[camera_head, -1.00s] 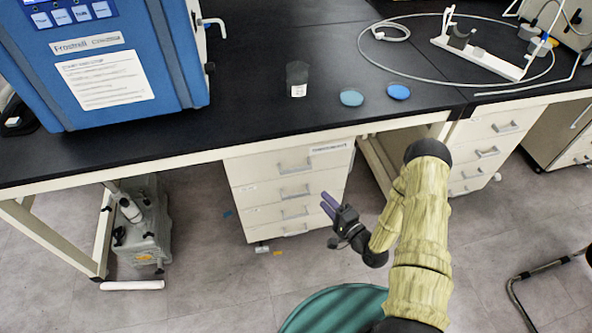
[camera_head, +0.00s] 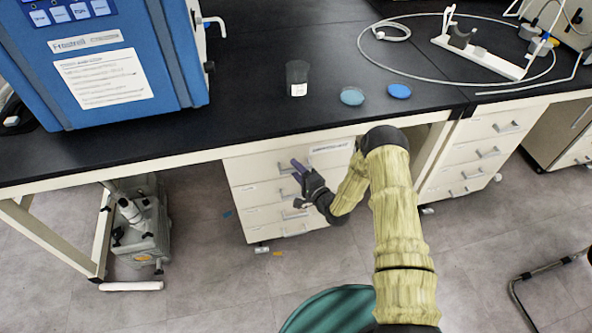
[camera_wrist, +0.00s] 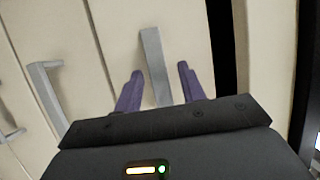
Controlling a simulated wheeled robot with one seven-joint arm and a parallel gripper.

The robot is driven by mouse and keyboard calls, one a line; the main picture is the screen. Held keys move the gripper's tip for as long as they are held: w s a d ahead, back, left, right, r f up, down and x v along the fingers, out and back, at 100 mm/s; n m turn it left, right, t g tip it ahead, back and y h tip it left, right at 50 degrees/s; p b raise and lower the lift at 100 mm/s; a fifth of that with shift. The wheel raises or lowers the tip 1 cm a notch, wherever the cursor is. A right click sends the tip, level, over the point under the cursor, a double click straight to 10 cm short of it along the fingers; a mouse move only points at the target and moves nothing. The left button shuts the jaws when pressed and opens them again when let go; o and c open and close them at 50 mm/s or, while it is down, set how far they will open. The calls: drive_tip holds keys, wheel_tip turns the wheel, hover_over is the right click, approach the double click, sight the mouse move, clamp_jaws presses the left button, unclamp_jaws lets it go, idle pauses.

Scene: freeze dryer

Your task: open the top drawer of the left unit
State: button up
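The left unit (camera_head: 240,170) is a cream drawer unit under the black-topped bench, with several stacked drawers and grey bar handles. Its top drawer (camera_head: 325,158) looks shut. My gripper (camera_head: 297,165) is in front of this drawer, with its purple fingers at the handle. In the wrist view my gripper (camera_wrist: 160,82) is open, and the top drawer's handle (camera_wrist: 152,55) stands between the two fingers, nearer the right one in part. Contact with the handle cannot be made out. My arm hides part of the unit's right side.
A second drawer unit (camera_head: 475,150) stands to the right. The bench top (camera_head: 250,100) overhangs the drawers and carries a blue freeze dryer (camera_head: 110,60), a dark beaker (camera_head: 297,78) and two blue dishes. A grey pump (camera_head: 140,230) sits on the floor at left. A green round seat (camera_head: 330,312) is near me.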

drive_tip(key=shift+w+a, duration=0.2)
drive_tip(key=shift+w, duration=0.05)
clamp_jaws()
drive_tip(key=shift+s+d, duration=0.1)
drive_tip(key=shift+d, duration=0.05)
